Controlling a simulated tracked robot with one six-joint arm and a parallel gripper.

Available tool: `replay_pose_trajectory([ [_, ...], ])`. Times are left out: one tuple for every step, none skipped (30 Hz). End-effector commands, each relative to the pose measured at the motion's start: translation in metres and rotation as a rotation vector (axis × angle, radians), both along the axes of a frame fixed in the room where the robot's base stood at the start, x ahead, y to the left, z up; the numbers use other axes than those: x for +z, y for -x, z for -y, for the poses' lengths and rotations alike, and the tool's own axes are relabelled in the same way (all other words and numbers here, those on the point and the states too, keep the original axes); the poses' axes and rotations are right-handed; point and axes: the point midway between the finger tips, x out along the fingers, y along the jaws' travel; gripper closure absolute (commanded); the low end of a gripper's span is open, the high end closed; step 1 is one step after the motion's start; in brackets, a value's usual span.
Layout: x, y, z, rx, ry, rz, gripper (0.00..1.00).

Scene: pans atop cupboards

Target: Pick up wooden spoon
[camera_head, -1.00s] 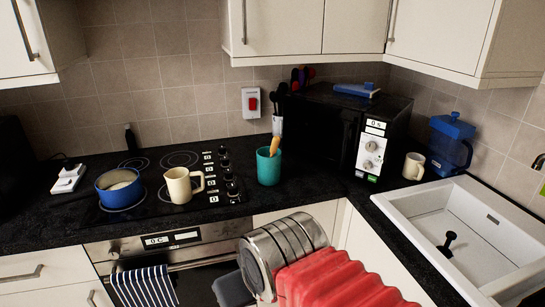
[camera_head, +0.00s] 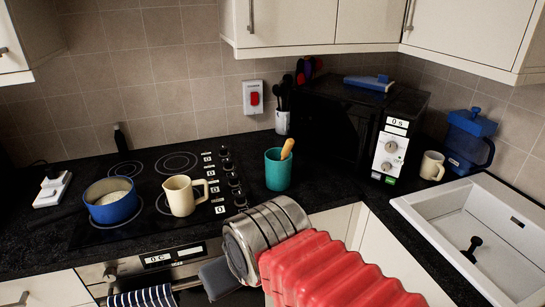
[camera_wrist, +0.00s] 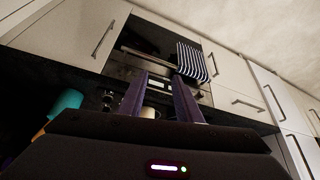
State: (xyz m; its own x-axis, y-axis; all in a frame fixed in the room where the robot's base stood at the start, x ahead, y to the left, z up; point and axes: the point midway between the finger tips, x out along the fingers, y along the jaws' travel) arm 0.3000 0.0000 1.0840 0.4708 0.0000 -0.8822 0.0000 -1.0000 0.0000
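The wooden spoon (camera_head: 287,149) stands tilted in a teal cup (camera_head: 278,172) on the black counter, between the hob and the microwave. Only its upper end shows; the rest is hidden in the cup. In the wrist view the teal cup (camera_wrist: 66,103) is at the left edge, with an orange-yellow piece of what looks like the spoon (camera_wrist: 40,132) beside it. My gripper (camera_wrist: 160,78) has its two purple fingers apart with nothing held between them. In the head view my arm covers the area below the cup, and the fingers cannot be made out.
A blue pot (camera_head: 113,208) and a cream mug (camera_head: 183,197) stand on the hob, left of the cup. A black microwave (camera_head: 345,120) is right of it, with a utensil holder (camera_head: 282,122) behind. A striped towel (camera_head: 145,299) hangs on the oven. The sink (camera_head: 470,230) is right.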

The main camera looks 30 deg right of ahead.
Motion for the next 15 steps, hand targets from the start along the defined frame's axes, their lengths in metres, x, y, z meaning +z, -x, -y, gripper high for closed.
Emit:
replay_pose_trajectory([
  [0.0000, 0.0001, 0.0000, 0.000, 0.000, 0.000, 0.69],
  [0.0000, 0.0001, 0.0000, 0.000, 0.000, 0.000, 0.69],
  [0.0000, 0.0001, 0.0000, 0.000, 0.000, 0.000, 0.69],
  [0.0001, 0.0000, 0.0000, 0.000, 0.000, 0.000, 0.69],
  [0.0001, 0.0000, 0.0000, 0.000, 0.000, 0.000, 0.69],
  [0.0001, 0.0000, 0.0000, 0.000, 0.000, 0.000, 0.69],
  [0.0001, 0.0000, 0.0000, 0.000, 0.000, 0.000, 0.69],
  [0.0000, 0.0001, 0.0000, 0.000, 0.000, 0.000, 0.69],
  [0.0000, 0.0001, 0.0000, 0.000, 0.000, 0.000, 0.69],
  [0.0000, 0.0001, 0.0000, 0.000, 0.000, 0.000, 0.69],
  [0.0000, 0.0001, 0.0000, 0.000, 0.000, 0.000, 0.67],
  [0.0001, -0.0002, 0.0002, 0.000, 0.000, 0.001, 0.65],
  [0.0004, -0.0007, 0.0006, -0.001, 0.000, 0.002, 0.62],
  [0.0004, -0.0018, 0.0015, -0.004, 0.001, 0.004, 0.60],
  [0.0004, -0.0041, 0.0032, -0.010, 0.004, 0.009, 0.58],
])
